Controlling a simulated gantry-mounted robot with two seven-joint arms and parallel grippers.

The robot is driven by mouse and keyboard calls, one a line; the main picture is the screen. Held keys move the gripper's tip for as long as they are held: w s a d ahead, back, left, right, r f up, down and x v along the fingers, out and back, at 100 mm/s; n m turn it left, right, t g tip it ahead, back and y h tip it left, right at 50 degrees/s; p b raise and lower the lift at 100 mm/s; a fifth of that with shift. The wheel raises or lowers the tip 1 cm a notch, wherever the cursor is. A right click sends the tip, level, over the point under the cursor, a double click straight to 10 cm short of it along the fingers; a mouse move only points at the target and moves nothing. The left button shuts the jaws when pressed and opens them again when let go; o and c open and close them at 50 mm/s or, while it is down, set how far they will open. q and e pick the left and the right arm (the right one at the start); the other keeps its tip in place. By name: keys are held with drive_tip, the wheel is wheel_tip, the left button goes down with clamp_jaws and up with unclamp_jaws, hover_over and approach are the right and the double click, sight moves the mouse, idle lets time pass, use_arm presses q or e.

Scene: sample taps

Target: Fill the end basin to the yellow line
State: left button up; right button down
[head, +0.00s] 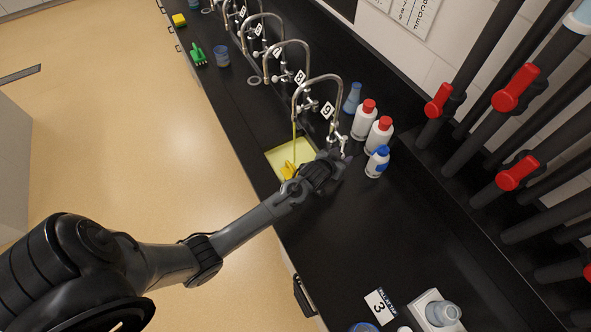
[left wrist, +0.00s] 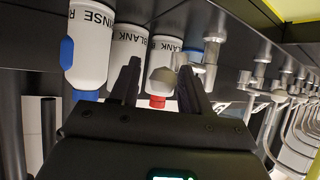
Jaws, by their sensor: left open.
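The end basin (head: 280,154) is set in the black counter under the tap marked 9 (head: 327,110). It looks pale yellow inside, and a bright yellow object (head: 289,170) shows in it. A thin yellowish stream (head: 294,140) falls from the tap's spout into the basin. I cannot make out the yellow line or the liquid level. My left gripper (head: 340,162) is beside the basin at the foot of this tap and hides part of the basin. In the left wrist view the left gripper (left wrist: 158,85) is open, with a grey tap knob (left wrist: 162,79) between its fingers. My right gripper is out of view.
White bottles with red caps (head: 380,135) and a blue-capped bottle (head: 377,162) stand just right of the left gripper. A blue flask (head: 352,98) is behind. More numbered taps (head: 262,40) line the counter. Dark pipes with red handles (head: 516,87) rise at right. The counter's front is partly clear.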

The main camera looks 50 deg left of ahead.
use_arm(q)
drive_tip(key=shift+a, duration=0.1)
drive_tip(key=shift+s+a+p, duration=0.15)
drive_tip(key=shift+a+p, duration=0.15)
drive_tip(key=shift+a, duration=0.2)
drive_tip(key=a, duration=0.2)
drive_tip(key=s+a+p, duration=0.1)
drive_tip(key=shift+a, duration=0.4)
drive_tip(key=shift+a+p, duration=0.4)
drive_tip(key=shift+a, duration=0.4)
drive_tip(key=shift+d, duration=0.2)
